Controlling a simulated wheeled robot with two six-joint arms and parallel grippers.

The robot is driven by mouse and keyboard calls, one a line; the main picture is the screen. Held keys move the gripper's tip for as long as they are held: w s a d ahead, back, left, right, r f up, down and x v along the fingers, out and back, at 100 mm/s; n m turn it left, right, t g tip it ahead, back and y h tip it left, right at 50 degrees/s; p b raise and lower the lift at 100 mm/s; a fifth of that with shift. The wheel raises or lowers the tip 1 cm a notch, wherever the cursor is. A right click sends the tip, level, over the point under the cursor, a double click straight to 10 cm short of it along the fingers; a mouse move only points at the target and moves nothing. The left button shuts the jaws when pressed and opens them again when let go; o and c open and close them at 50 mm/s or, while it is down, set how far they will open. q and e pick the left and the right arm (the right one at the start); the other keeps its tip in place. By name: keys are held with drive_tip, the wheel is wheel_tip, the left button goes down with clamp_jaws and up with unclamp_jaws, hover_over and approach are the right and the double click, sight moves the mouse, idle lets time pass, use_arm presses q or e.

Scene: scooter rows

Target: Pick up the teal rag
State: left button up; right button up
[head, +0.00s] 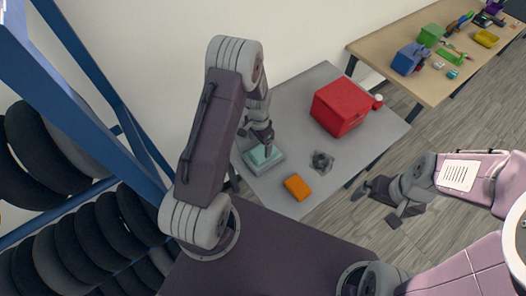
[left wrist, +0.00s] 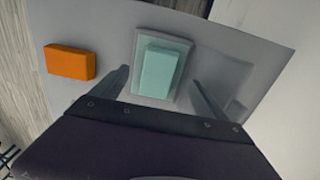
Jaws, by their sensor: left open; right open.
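The teal rag (head: 264,154) is a folded block on a pale grey-green flat tray (head: 276,166) on the grey table (head: 288,90). It also shows in the left wrist view (left wrist: 162,70), upright between and beyond the fingertips. My left gripper (head: 264,138) is open just above the rag, and its fingers show in the left wrist view (left wrist: 158,82) on either side, with nothing held between them. Part of the rag is hidden by the gripper in the head view. My right gripper (head: 375,205) is open and empty, off the table's right front side.
An orange block (head: 298,187) lies near the rag, with a small dark grey object (head: 321,161) behind it. A red box (head: 342,106) and a small red-capped jar (head: 377,102) stand further back. A wooden table (head: 420,75) with several objects is at the upper right. A blue rack (head: 75,110) of tyres stands left.

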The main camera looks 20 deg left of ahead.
sight(261, 152)
use_arm(q)
drive_tip(key=shift+w+f, duration=0.1)
drive_tip(key=shift+f, duration=0.35)
drive_tip(key=shift+f+p, duration=0.3)
drive_tip(key=shift+f, duration=0.05)
drive_tip(key=f, duration=0.2)
drive_tip(key=f+p, duration=0.1)
drive_tip(key=f, duration=0.1)
drive_tip(key=shift+d, duration=0.2)
drive_tip(key=shift+w+f, duration=0.15)
drive_tip(key=shift+f, duration=0.05)
drive_tip(key=c, duration=1.5)
